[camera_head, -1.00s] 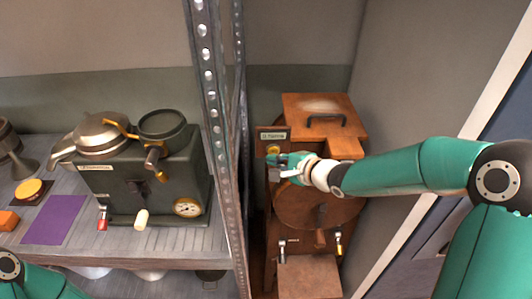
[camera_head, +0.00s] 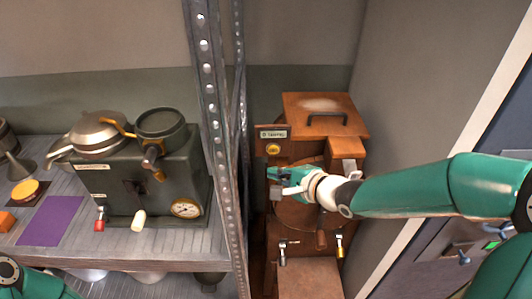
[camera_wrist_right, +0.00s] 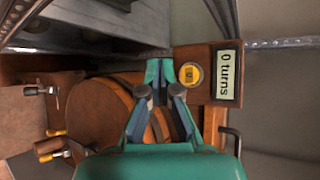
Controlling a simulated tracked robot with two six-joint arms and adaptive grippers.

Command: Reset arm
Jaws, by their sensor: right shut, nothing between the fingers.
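My right gripper (camera_head: 275,182) is shut and empty, in front of the brown wooden machine (camera_head: 312,101) on the right side of the head view. It sits just below the machine's yellow button (camera_head: 273,149). In the right wrist view the fingertips (camera_wrist_right: 160,72) are together, beside the yellow button (camera_wrist_right: 190,74) and apart from it in the picture. The small display (camera_wrist_right: 227,74) reads "0 turns". Of my left arm only a teal link shows at the lower left; its gripper is out of view.
A perforated metal shelf post (camera_head: 212,130) stands left of the brown machine. The shelf (camera_head: 180,249) holds a dark green machine (camera_head: 183,177), a purple mat (camera_head: 50,221) and an orange block (camera_head: 6,221). A grey wall (camera_head: 415,90) closes off the right side.

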